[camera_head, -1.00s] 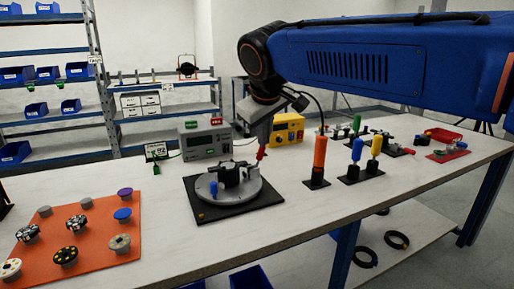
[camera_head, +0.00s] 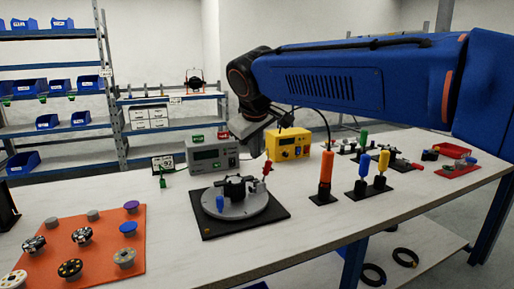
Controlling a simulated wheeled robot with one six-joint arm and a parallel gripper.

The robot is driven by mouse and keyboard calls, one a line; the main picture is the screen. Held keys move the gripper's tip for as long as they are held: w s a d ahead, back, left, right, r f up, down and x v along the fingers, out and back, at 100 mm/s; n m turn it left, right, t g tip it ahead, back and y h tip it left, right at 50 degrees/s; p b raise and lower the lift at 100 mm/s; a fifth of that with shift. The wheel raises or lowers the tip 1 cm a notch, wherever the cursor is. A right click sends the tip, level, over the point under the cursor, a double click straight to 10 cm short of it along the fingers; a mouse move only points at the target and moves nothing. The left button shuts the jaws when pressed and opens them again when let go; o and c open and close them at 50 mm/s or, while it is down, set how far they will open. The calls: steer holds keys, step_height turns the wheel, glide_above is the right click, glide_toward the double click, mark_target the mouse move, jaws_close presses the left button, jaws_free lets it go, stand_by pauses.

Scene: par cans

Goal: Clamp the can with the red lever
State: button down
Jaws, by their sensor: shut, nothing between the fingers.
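A grey round plate (camera_head: 264,207) sits on a black square base on the table. Black clamp parts and a blue upright lever (camera_head: 220,203) stand on it. The red lever (camera_head: 267,168) stands upright at the plate's right rear side. My gripper (camera_head: 257,151) points down behind and above the red lever, to its upper left, and looks apart from it. It is shut and empty; its fingertips are small and hard to make out. I cannot tell which part on the plate is the can.
A grey meter box (camera_head: 208,155) and a yellow box (camera_head: 290,145) stand close behind the plate. Orange (camera_head: 326,172), blue and yellow handled clamps stand to the right. An orange mat (camera_head: 135,262) with several knobs lies at left. The front table strip is clear.

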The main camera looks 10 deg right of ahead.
mark_target(266, 173)
steer(key=w+d+f, duration=0.3)
steer(key=w+f, duration=0.3)
steer(key=shift+w+f, duration=0.25)
steer(key=shift+f, duration=0.1)
steer(key=shift+d, duration=0.15)
